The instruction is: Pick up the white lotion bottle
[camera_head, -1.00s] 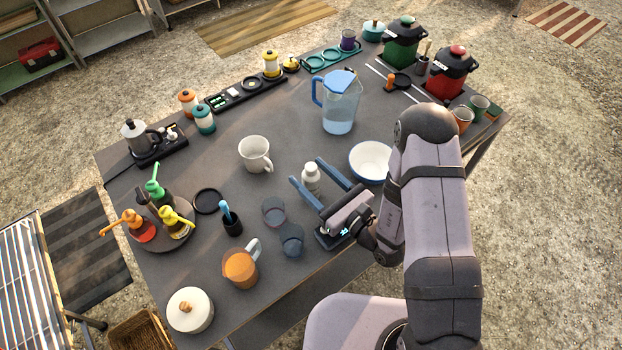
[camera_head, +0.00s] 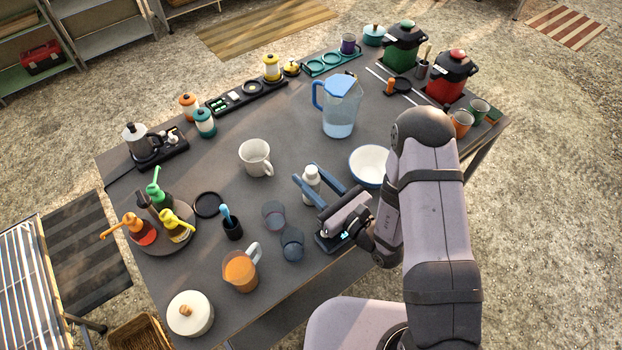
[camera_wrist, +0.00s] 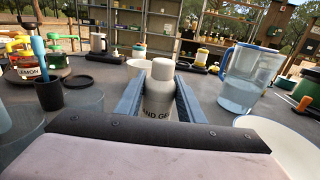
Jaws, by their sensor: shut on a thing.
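The white lotion bottle (camera_head: 310,178) stands upright on the grey table, with a white cap and a grey-white body. My gripper (camera_head: 320,184) is low over the table with its two blue-grey fingers on either side of the bottle, shut on it. In the wrist view the bottle (camera_wrist: 160,90) is between the fingers (camera_wrist: 158,97), and part of a dark printed label shows. The bottle's base is hidden in the wrist view, and I cannot tell whether it is clear of the table.
A white bowl (camera_head: 369,166) is close to the right of my gripper. A white mug (camera_head: 255,157) and a blue-lidded water pitcher (camera_head: 340,110) stand beyond. A jug of orange drink (camera_head: 240,270) is at the front left.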

